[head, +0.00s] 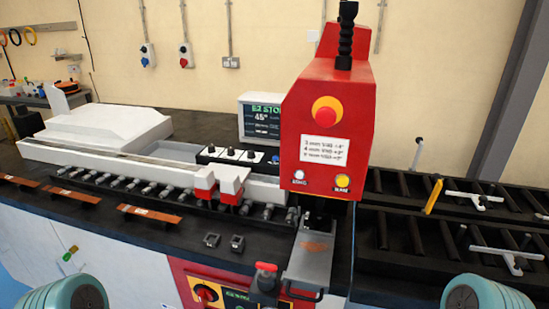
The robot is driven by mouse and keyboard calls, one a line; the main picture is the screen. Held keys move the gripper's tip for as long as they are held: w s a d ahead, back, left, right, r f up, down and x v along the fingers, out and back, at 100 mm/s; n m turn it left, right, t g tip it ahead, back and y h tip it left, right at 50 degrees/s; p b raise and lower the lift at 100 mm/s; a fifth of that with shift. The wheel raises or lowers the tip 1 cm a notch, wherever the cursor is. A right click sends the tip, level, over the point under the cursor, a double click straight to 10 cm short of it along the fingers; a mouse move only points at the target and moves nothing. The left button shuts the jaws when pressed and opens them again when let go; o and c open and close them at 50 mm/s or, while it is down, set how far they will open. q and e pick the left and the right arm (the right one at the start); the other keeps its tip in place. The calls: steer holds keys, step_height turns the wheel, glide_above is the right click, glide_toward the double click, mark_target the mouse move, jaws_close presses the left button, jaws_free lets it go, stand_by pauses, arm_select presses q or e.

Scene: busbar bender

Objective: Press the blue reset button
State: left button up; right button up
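A small blue button (275,158) sits at the right end of a black control strip (236,163), just left of the red press head. Any lettering by the blue button is too small to read. Neither of my grippers shows; only teal rounded parts, which look like my own arms, show at the bottom left and bottom right corners. Nothing of mine is near the button.
The red press head (325,120) carries a red mushroom button (326,111), a white button (299,174) and a yellow button (343,180). A screen (260,118) stands behind the strip. Red-and-white blocks (220,182) stand in front. Roller conveyors (440,215) lie right.

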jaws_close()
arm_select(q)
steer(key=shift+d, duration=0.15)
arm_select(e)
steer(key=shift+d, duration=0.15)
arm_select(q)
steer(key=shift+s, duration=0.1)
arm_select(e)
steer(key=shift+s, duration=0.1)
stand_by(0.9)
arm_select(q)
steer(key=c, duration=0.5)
